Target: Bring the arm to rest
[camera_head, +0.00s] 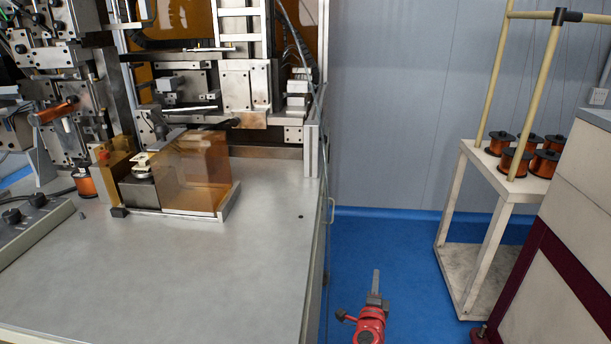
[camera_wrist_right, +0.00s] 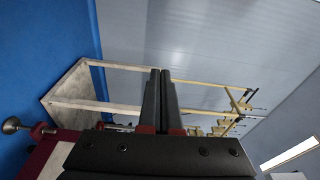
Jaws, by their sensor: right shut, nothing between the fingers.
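My right gripper (camera_head: 376,282) shows at the bottom of the head view, to the right of the machine table, above the blue floor. Its fingers are together and hold nothing. In the right wrist view its two dark fingers (camera_wrist_right: 163,75) lie side by side, pointing toward the grey wall and the spool rack. It touches nothing that I can see. My left gripper is not in view.
The coil winder's grey table (camera_head: 180,270) fills the left, with an amber guard box (camera_head: 195,172) on it. A white stand (camera_head: 507,205) with several copper spools stands at the right, beside a cream and maroon cabinet (camera_head: 570,230). Blue floor (camera_head: 385,240) lies between.

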